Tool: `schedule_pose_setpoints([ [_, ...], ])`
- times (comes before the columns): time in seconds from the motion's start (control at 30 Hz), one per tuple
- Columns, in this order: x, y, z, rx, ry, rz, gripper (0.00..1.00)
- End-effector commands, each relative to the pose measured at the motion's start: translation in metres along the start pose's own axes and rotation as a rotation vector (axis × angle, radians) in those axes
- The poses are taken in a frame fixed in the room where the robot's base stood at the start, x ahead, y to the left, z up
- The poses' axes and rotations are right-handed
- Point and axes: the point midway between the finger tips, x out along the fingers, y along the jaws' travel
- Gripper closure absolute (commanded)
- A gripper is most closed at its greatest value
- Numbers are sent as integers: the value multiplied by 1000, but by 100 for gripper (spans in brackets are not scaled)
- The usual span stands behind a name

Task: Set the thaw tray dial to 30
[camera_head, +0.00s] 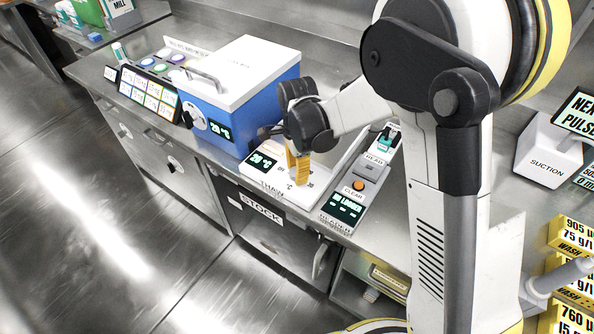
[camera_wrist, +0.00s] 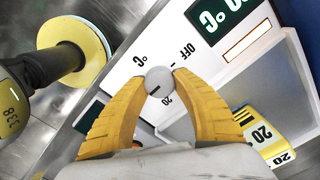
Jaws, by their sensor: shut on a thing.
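The thaw tray (camera_head: 273,184) is a white unit on the steel bench, with a dark display (camera_head: 262,162) that seems to read about 20 °C. In the wrist view its round grey dial (camera_wrist: 159,79) sits on a white panel marked OFF and 20. My gripper (camera_wrist: 158,83) is shut on the dial, with a yellow finger on each side. In the head view my gripper (camera_head: 297,168) points down at the panel and hides the dial.
A blue box with a white lid (camera_head: 245,80) stands left of the thaw tray. A reader with an orange button (camera_head: 358,185) stands close on the right. In the wrist view a yellow-edged item marked 20 (camera_wrist: 262,132) lies in the grey tray area.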

Motion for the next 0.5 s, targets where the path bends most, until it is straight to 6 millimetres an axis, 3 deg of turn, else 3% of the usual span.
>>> schedule_pose_setpoints([
  [0.03, 0, 0, -1, 1, 1, 1, 97],
  [0.07, 0, 0, -1, 1, 1, 1, 57],
  [0.1, 0, 0, -1, 1, 1, 1, 45],
  [0.5, -6, 0, 0, 0, 0, 0, 43],
])
